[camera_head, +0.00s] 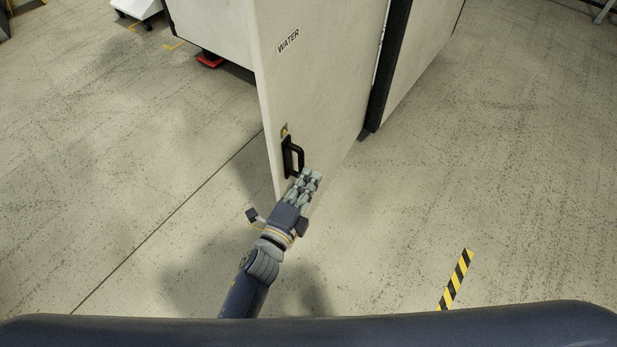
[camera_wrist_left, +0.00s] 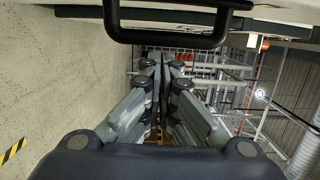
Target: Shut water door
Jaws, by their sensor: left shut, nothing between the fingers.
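The water door (camera_head: 313,80) is a pale panel labelled WATER, standing open out from its cabinet (camera_head: 425,50). It has a black bar handle (camera_head: 295,158) near its lower free edge. My left gripper (camera_head: 311,174) is shut and empty, at the door's lower edge just below and right of the handle. In the left wrist view the shut fingers (camera_wrist_left: 158,62) point forward, and the handle (camera_wrist_left: 165,38) crosses the top of the picture ahead of them. I cannot tell whether the fingers touch the door. My right gripper is not in view.
A yellow-and-black striped floor marking (camera_head: 455,280) lies at the right front. A red object (camera_head: 209,59) sits on the floor behind the door, and a white wheeled item (camera_head: 137,8) stands at the top left. The concrete floor is clear on both sides.

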